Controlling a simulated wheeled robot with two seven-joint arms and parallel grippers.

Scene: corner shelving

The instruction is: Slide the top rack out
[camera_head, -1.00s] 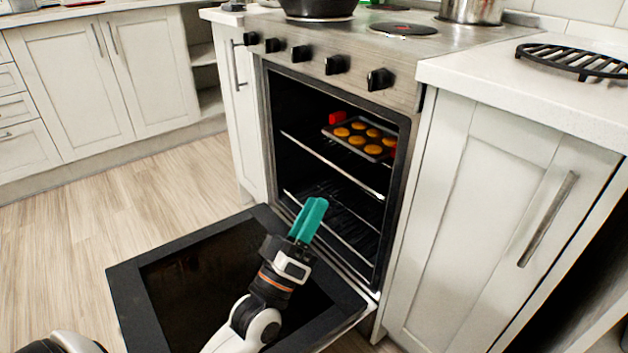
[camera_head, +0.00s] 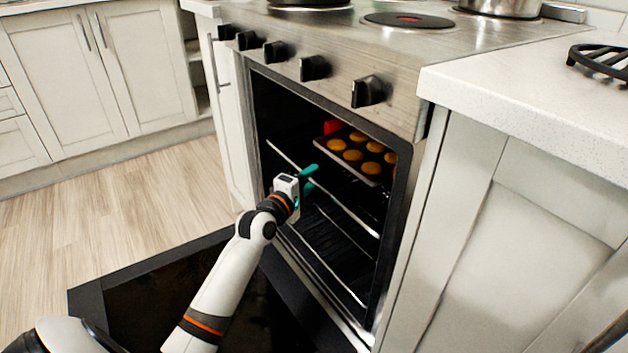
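The top rack (camera_head: 346,208) is a wire shelf in the upper part of the open oven. Its bright front bar runs from the upper left down to the right. A dark baking tray (camera_head: 369,179) with several round golden pieces sits towards the back at the upper rack's level. My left gripper (camera_head: 311,178) is at the oven mouth, by the front bar. My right gripper is not in view.
The oven door (camera_head: 130,275) is folded down below my arm. A lower rack (camera_head: 325,262) lies beneath the top one. White cabinets (camera_head: 490,240) flank the oven. Open floor (camera_head: 150,205) lies to the left.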

